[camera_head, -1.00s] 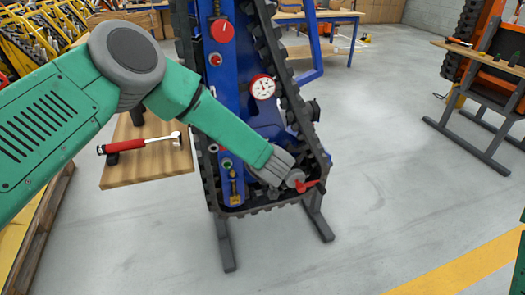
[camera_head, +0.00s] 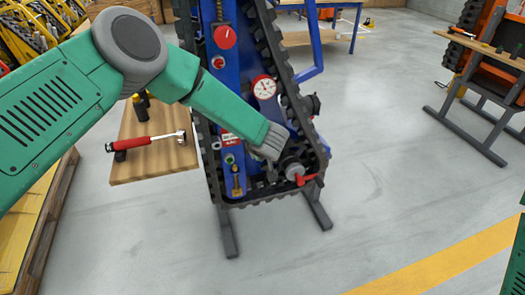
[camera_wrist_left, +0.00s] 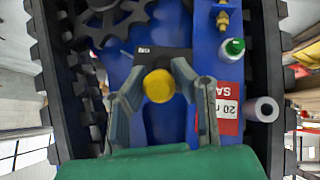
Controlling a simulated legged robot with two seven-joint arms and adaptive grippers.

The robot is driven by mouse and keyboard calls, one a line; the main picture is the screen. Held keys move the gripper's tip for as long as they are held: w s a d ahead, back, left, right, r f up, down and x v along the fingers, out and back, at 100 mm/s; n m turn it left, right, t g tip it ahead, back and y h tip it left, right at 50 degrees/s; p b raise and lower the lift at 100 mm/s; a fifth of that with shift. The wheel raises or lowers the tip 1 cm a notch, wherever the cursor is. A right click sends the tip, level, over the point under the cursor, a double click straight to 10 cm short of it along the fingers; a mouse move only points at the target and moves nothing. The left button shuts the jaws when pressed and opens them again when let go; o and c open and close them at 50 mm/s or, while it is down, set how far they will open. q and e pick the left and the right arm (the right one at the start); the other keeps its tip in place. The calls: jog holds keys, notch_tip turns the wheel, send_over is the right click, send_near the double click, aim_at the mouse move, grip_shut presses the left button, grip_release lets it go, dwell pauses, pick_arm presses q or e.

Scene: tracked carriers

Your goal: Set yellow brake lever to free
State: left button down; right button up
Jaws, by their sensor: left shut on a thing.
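The yellow brake lever shows in the left wrist view as a round yellow knob (camera_wrist_left: 158,86) in front of a small black labelled plate (camera_wrist_left: 163,56) on the blue panel. My left gripper (camera_wrist_left: 158,78) has its grey fingers on both sides of the knob and is shut on it. In the head view the left gripper (camera_head: 270,158) is at the lower part of the blue tracked carrier (camera_head: 205,85), and the lever is hidden behind it. The right gripper is not in view.
A red-handled valve (camera_head: 306,179) sits just right of the gripper. A gauge (camera_head: 264,87) and a red knob (camera_head: 225,37) are higher on the carrier. A green button (camera_wrist_left: 235,46) is close by. A wooden board (camera_head: 150,171) with a red-handled tool (camera_head: 146,141) stands left.

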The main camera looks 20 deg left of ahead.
pick_arm(q)
jog(key=shift+w+r, duration=0.2)
jog(key=shift+r, duration=0.05)
jog(key=c, duration=1.3)
grip_release()
jog(key=shift+f, duration=0.2)
jog(key=shift+s+d+r, duration=0.15)
jog(key=shift+s+r, duration=0.15)
jog(key=shift+s, duration=0.05)
jog(key=v, duration=1.1)
jog(key=shift+d, duration=0.1)
